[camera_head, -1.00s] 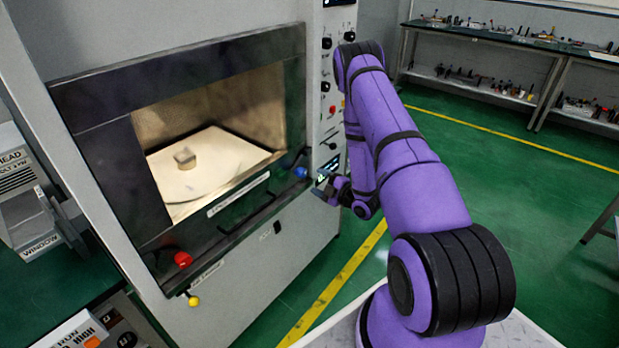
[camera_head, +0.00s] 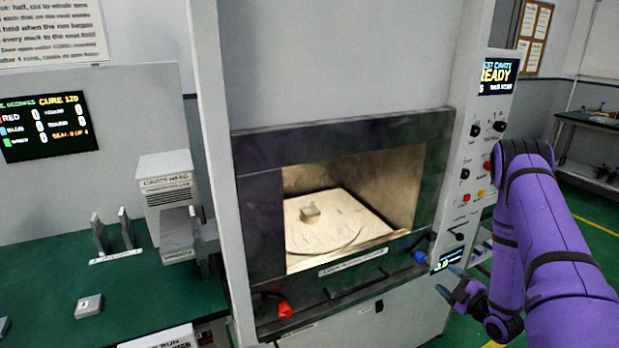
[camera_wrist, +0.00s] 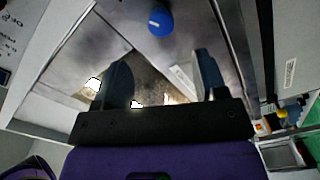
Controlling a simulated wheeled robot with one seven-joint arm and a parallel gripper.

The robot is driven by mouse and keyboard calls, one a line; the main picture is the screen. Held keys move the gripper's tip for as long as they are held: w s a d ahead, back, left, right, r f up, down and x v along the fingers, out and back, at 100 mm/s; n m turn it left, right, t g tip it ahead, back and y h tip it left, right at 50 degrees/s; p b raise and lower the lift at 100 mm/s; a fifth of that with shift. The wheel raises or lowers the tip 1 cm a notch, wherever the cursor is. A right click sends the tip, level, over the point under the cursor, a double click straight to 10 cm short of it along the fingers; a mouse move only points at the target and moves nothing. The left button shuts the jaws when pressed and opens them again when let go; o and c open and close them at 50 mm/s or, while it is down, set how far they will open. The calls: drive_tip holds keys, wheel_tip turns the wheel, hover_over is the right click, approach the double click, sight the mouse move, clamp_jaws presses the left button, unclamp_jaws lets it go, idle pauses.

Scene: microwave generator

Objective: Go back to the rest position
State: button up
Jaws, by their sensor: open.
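My gripper (camera_head: 459,291) is at the lower right of the microwave generator's front in the head view, in front of the blue knob (camera_head: 420,257). It is open and nothing shows between its fingers. In the wrist view its two dark fingers (camera_wrist: 162,84) stand apart, with the blue knob (camera_wrist: 159,22) beyond them. My purple arm runs down the right side of the head view. I cannot tell the exact gap between gripper and machine front.
The generator's cavity is open and lit, with a small grey block (camera_head: 310,213) on the round plate (camera_head: 325,236). A red knob (camera_head: 284,309) projects at the lower left. The control panel (camera_head: 480,150) stands close to my arm. A green bench (camera_head: 130,285) is at left.

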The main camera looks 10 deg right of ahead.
drive_tip(key=w+a+r+m+g+h, duration=0.15)
drive_tip(key=w+r, duration=0.25)
drive_tip(key=r, duration=0.4)
drive_tip(key=w+r+m+g+h, duration=0.15)
drive_tip(key=w+r, duration=0.25)
drive_tip(key=r, duration=0.5)
drive_tip(key=s+a+r+m+g+h, duration=0.2)
drive_tip(key=a+r, duration=0.1)
drive_tip(key=r, duration=0.5)
drive_tip(key=s+a+r+m+g+h, duration=0.1)
drive_tip(key=s+a+r+m+h, duration=0.15)
drive_tip(key=r, duration=0.55)
drive_tip(key=s+a+r+m+g, duration=0.3)
drive_tip(key=s+a+r+m, duration=0.25)
drive_tip(key=s+r, duration=0.5)
drive_tip(key=s+a+m+g+y, duration=0.1)
drive_tip(key=s+a, duration=0.3)
drive_tip(key=s, duration=0.7)
drive_tip(key=s+a+r+m+g+y, duration=0.1)
drive_tip(key=s+a, duration=0.4)
drive_tip(key=s, duration=0.6)
drive_tip(key=shift+r+m+g, duration=0.3)
drive_tip(key=shift+m+g, duration=0.2)
drive_tip(key=shift+g, duration=0.1)
drive_tip(key=shift+y, duration=0.25)
